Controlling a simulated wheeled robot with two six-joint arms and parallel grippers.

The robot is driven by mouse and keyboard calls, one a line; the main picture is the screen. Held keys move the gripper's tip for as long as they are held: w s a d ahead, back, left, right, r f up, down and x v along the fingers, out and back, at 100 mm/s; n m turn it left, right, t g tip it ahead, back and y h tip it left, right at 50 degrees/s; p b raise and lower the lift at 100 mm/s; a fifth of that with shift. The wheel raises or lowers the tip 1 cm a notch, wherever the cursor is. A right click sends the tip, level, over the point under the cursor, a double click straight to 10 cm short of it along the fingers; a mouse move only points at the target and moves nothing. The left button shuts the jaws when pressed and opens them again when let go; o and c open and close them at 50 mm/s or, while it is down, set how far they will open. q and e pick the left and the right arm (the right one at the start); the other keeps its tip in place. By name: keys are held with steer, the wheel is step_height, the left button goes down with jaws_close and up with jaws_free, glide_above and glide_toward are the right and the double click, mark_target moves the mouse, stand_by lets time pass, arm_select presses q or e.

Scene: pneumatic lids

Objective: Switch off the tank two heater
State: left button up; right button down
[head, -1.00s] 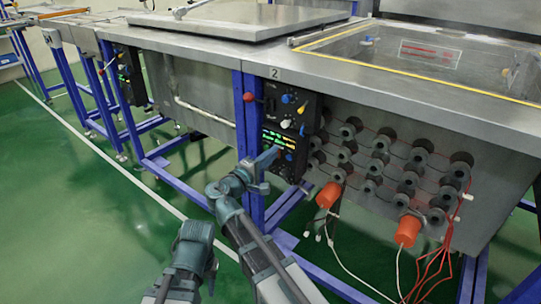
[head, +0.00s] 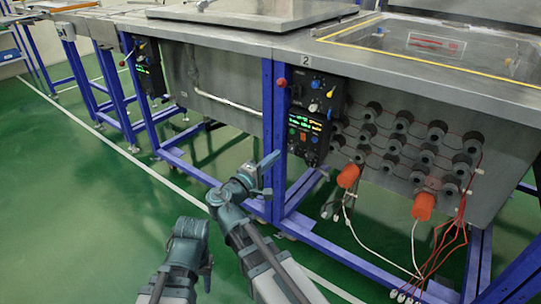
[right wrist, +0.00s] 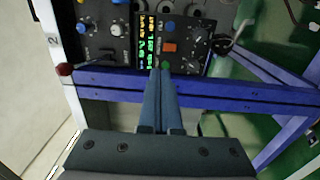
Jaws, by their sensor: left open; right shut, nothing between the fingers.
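The tank two control panel hangs under the table edge by the "2" label (head: 307,61). Its upper box (head: 318,95) has blue, white and yellow knobs. Its lower box (head: 308,134) has a lit green and yellow display; in the right wrist view the display (right wrist: 150,40) sits beside a blue knob (right wrist: 169,27), an orange-red button (right wrist: 169,47) and a black knob (right wrist: 195,35). Which control is the heater's I cannot tell. My right gripper (head: 272,164) is shut and empty, left of the lower box and apart from it. My left gripper (head: 190,226) is low, far from the panel; its fingertips are hidden.
A blue post (head: 273,130) stands left of the panel, with a red ball knob (head: 281,83) near it. Orange plugs (head: 424,206), several black round fittings and red wires (head: 455,225) are on the tank's side. Another panel (head: 148,70) is further left. Green floor is open at left.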

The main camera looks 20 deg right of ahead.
steer(key=shift+f, duration=0.1)
step_height(320, 180, down, 3)
steer(key=h+b, duration=0.1)
steer(key=b, duration=0.4)
steer(key=shift+s+a, duration=0.1)
steer(key=shift+s, duration=0.05)
stand_by(0.3)
